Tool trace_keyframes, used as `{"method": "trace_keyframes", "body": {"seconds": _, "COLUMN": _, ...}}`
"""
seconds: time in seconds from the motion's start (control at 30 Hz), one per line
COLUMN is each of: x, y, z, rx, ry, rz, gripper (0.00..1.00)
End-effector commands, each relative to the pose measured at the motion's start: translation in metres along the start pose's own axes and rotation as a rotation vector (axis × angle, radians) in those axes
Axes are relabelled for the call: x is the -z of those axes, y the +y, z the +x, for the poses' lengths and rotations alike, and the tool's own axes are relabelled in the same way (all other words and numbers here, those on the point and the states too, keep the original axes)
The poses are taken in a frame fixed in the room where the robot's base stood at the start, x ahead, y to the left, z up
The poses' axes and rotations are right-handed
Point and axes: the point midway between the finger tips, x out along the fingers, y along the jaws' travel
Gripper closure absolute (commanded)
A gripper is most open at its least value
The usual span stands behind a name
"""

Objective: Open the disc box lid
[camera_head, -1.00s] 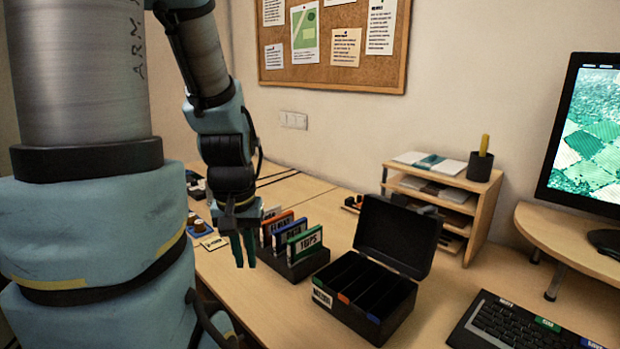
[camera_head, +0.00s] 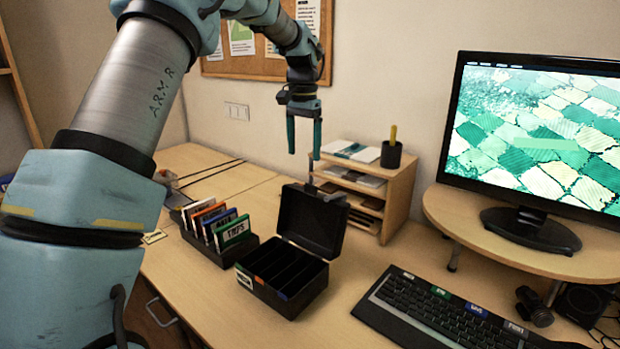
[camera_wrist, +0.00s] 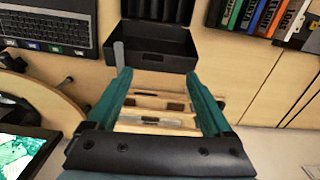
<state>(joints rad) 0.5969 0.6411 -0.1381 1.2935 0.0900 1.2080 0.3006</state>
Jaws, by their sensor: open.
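The black disc box (camera_head: 283,277) stands on the desk with its lid (camera_head: 312,221) raised and tilted back. Its inside shows several empty slots, and its front edge carries coloured labels. In the wrist view the box lid (camera_wrist: 150,47) lies beyond my fingers, with the slots (camera_wrist: 158,9) at the top edge. My gripper (camera_head: 304,152) is open and empty, pointing down above and behind the raised lid, apart from it. In the wrist view its two teal fingers (camera_wrist: 165,88) are spread wide, with nothing between them but the shelf lower down.
A rack of coloured discs (camera_head: 222,240) stands left of the box. A wooden shelf unit (camera_head: 403,185) with a pen cup (camera_head: 391,153) is behind it. A keyboard (camera_head: 440,315) lies at right, below the monitor (camera_head: 540,135) on its stand. Bare desk lies in front of the rack.

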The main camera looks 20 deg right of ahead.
Motion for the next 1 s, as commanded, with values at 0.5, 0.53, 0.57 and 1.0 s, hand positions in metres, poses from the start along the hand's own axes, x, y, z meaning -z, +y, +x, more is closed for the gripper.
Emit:
{"method": "trace_keyframes", "body": {"seconds": 0.5, "x": 0.017, "y": 0.013, "z": 0.042, "rx": -0.005, "ry": -0.01, "rz": 0.048, "gripper": 0.15}}
{"method": "trace_keyframes", "body": {"seconds": 0.53, "x": 0.016, "y": 0.013, "z": 0.047, "rx": -0.005, "ry": -0.01, "rz": 0.048, "gripper": 0.15}}
{"method": "trace_keyframes", "body": {"seconds": 0.57, "x": 0.017, "y": 0.013, "z": 0.052, "rx": -0.005, "ry": -0.009, "rz": 0.048, "gripper": 0.15}}
{"method": "trace_keyframes", "body": {"seconds": 1.0, "x": 0.017, "y": 0.013, "z": 0.1, "rx": -0.004, "ry": -0.005, "rz": 0.047, "gripper": 0.15}}
